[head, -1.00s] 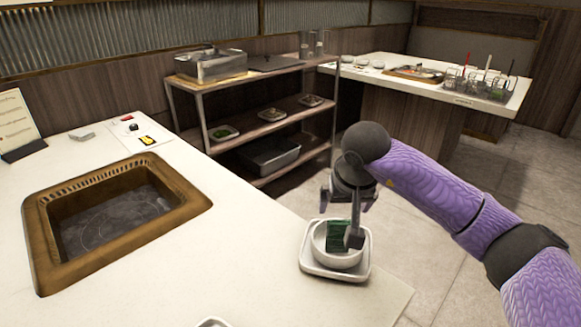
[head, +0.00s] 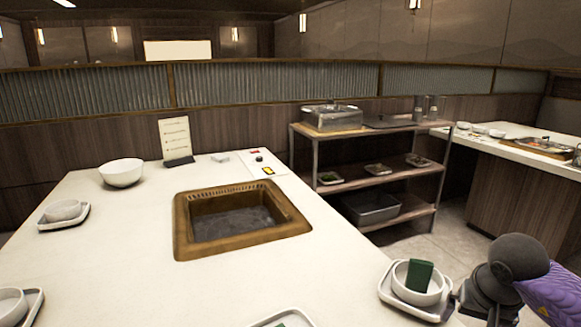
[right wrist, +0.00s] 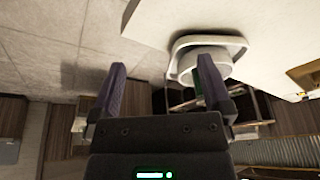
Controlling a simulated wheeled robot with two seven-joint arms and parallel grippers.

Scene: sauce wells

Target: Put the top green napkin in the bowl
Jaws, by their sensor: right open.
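A white bowl (head: 405,278) stands on a square white saucer (head: 400,301) near the right corner of the counter. A folded green napkin (head: 420,275) stands upright in the bowl, its top above the rim. My right gripper (head: 462,298) is just right of the bowl, partly hidden by its own arm. In the right wrist view it is open (right wrist: 160,62), with no napkin between the fingers. The bowl (right wrist: 212,65) shows there behind one finger, and a little green shows beside that finger. My left gripper is not in view.
A brown-framed sunken grill (head: 240,215) sits in the counter. Another white bowl (head: 121,172) and a cup on a saucer (head: 63,210) stand at left. More dishes are cut off at the near edge. A shelf (head: 370,170) stands behind; open floor lies at right.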

